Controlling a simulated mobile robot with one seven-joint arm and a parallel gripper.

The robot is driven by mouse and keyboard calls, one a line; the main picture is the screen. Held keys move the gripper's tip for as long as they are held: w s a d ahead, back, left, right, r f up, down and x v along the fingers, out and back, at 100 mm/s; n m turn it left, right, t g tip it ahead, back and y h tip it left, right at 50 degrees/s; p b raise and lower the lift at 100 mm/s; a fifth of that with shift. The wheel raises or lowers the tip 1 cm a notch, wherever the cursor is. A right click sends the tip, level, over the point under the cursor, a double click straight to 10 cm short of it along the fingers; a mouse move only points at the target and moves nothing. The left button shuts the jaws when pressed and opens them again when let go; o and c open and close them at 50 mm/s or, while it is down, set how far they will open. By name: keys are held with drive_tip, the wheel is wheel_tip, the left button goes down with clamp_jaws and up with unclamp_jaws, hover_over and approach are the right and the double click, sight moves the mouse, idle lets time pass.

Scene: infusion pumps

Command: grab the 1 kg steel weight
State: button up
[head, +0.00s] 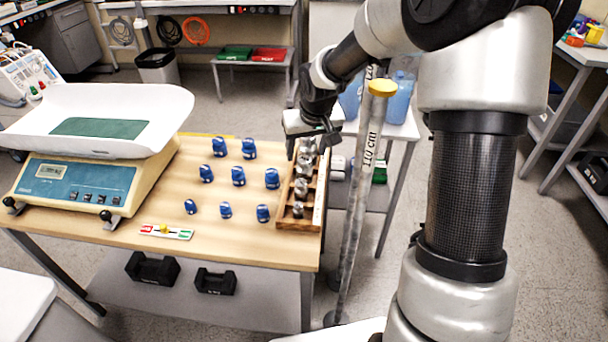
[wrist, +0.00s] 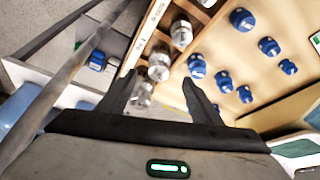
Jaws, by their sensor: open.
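Several steel weights stand in a wooden rack (head: 285,222) at the table's right edge. One steel weight (head: 298,210) is at the rack's near end; it looks smaller than those behind it. No size marking can be read, so I cannot tell which is the 1 kg one. My gripper (head: 313,150) is open above the rack's far part. In the wrist view, a steel weight (wrist: 159,64) shows between the spread fingers of my gripper (wrist: 159,78), with another (wrist: 142,92) closer to the palm. A further steel weight (wrist: 181,32) lies beyond the fingertips.
Several blue weights (head: 238,176) stand on the wooden table (head: 130,212) left of the rack. A scale with a white pan (head: 85,165) fills the table's left. A clear upright tube (head: 365,160) with a yellow cap stands right of the rack, near my arm.

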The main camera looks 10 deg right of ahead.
sight(305, 160)
drive_tip(key=b+x, duration=0.2)
drive_tip(key=x, duration=0.5)
drive_tip(key=shift+w+d+f, duration=0.1)
drive_tip(key=shift+f, duration=0.25)
clamp_jaws()
drive_tip(key=shift+r, duration=0.2)
